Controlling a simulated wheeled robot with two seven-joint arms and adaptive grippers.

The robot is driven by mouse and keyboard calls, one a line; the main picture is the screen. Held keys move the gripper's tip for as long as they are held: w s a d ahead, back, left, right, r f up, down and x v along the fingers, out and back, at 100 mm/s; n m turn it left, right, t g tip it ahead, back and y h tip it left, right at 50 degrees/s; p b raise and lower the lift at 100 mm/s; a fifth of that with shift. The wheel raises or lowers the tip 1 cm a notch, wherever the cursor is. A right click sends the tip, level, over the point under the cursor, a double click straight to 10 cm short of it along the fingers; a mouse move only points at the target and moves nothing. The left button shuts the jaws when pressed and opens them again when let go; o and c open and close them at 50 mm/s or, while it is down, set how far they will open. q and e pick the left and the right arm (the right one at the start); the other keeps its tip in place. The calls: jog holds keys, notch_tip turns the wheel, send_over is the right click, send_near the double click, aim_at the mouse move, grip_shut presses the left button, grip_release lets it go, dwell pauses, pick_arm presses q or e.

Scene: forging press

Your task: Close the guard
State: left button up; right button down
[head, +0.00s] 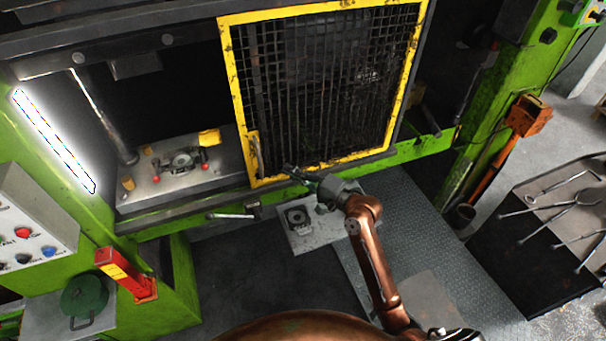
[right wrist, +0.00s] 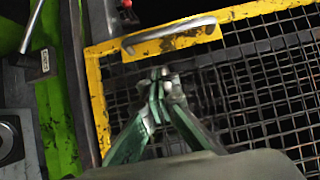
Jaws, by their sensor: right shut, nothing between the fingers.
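The guard (head: 236,85) is a yellow-framed panel of dark mesh on the green press. It covers the middle and right of the press opening, and the left part is uncovered. Its metal handle (head: 257,155) sits on a yellow plate at the guard's lower left corner. In the right wrist view the handle (right wrist: 168,34) is a bent bar near the top. My right gripper (head: 291,171) is shut and empty, just right of the handle in the head view. In the right wrist view its fingertips (right wrist: 160,82) are together in front of the mesh, apart from the handle. My left gripper is out of view.
Left of the guard, a die plate (head: 181,163) with red knobs shows in the opening. A lever (head: 232,216) sticks out below the rail. A control box (head: 30,235) stands at the left. Tongs lie on a dark table (head: 540,255) at the right.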

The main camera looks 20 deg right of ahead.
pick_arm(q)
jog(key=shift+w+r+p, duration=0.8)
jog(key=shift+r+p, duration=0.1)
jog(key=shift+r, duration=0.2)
pick_arm(e)
jog(key=shift+w+a, duration=0.35)
jog(key=shift+a, duration=0.55)
jog(key=shift+w+a, duration=0.3)
jog(key=shift+a, duration=0.55)
jog(key=shift+w+a, duration=0.35)
jog(key=shift+a, duration=0.55)
